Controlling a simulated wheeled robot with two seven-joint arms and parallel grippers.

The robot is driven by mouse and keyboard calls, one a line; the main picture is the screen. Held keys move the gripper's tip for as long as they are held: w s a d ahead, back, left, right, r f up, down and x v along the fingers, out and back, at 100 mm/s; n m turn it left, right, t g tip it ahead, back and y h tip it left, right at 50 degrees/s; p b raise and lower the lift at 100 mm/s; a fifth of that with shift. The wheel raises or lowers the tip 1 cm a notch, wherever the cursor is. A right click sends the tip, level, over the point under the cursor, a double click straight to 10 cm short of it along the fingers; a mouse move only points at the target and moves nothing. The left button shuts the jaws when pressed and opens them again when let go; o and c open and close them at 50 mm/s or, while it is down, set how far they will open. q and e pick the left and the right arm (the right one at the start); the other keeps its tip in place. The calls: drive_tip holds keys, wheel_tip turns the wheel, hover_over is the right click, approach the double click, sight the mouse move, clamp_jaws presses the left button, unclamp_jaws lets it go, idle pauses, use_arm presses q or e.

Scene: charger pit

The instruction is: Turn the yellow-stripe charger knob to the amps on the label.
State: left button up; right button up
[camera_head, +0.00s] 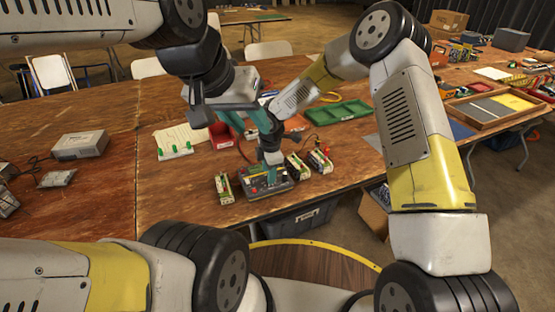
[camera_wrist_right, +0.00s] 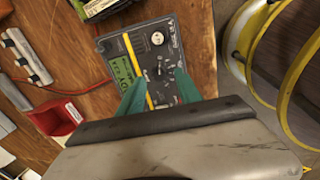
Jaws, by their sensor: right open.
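The dark charger (camera_head: 284,182) stands near the table's front edge; in the right wrist view the charger (camera_wrist_right: 192,68) shows a yellow stripe (camera_wrist_right: 128,48), a green label (camera_wrist_right: 116,64) with small print I cannot read, and a white round dial. Its small dark knob (camera_wrist_right: 160,71) sits between my right gripper's teal fingers. My right gripper (camera_wrist_right: 160,78) is open over the charger face, one finger each side of the knob; contact cannot be told. It points down onto the charger in the head view (camera_head: 270,177). My left gripper (camera_head: 250,124) hangs higher, behind the charger, apparently open and empty.
A red bin (camera_head: 222,136), a white strip with green pegs (camera_head: 176,153) and a green tray (camera_head: 342,112) lie behind. The left tabletop has bare room around a grey box (camera_head: 80,145).

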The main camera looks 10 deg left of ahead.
drive_tip(key=shift+w+a+f, duration=0.1)
drive_tip(key=shift+w+f, duration=0.05)
drive_tip(key=shift+f, duration=0.65)
clamp_jaws()
